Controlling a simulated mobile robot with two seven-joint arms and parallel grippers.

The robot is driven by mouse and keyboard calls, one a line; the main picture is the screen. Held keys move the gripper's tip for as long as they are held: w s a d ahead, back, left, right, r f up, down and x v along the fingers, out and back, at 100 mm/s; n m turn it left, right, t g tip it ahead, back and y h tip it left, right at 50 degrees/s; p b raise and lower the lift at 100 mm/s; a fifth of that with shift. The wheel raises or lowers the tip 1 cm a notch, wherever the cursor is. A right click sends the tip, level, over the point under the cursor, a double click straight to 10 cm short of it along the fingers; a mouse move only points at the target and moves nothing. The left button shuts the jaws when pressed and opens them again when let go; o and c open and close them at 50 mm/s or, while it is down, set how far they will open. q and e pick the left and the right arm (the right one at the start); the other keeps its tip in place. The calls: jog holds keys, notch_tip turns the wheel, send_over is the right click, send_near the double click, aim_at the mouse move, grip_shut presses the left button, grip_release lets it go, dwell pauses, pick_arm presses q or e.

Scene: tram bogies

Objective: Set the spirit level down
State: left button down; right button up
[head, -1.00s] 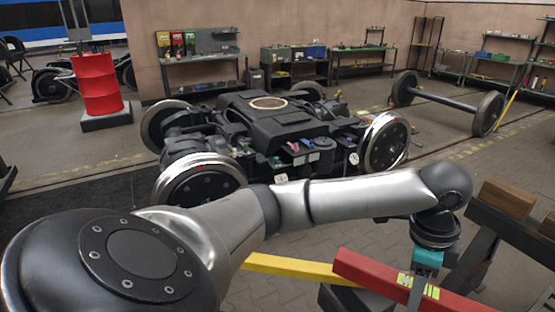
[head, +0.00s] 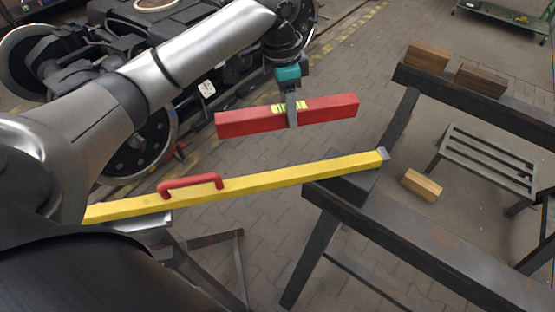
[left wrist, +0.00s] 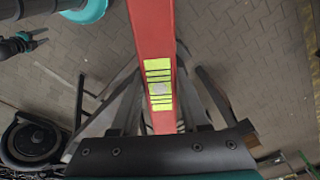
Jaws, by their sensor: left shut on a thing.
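The red spirit level (head: 240,122) has a yellow-green marked patch at its middle and hangs roughly level in the head view, tilted slightly up to the right. My left gripper (head: 291,113) is shut on it near the middle, and clear floor shows around it. In the left wrist view the level (left wrist: 155,40) runs up the picture, its yellow-green patch (left wrist: 160,85) facing the camera.
A yellow bar (head: 270,178) with a red handle (head: 190,182) spans in front, its right end on a dark trestle beam (head: 400,245). A second beam (head: 480,100) carries wooden blocks (head: 428,56). A slatted stand (head: 485,160) is at right; the bogie (head: 100,60) is behind my arm.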

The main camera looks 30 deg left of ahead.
pick_arm(q)
notch_tip(320, 180, down, 18)
jog(key=shift+d+r+b, duration=0.1)
jog(key=shift+r+b, duration=0.05)
jog(key=shift+b, duration=0.95)
jog(key=shift+f, duration=0.5)
jog(key=shift+c, duration=2)
grip_release()
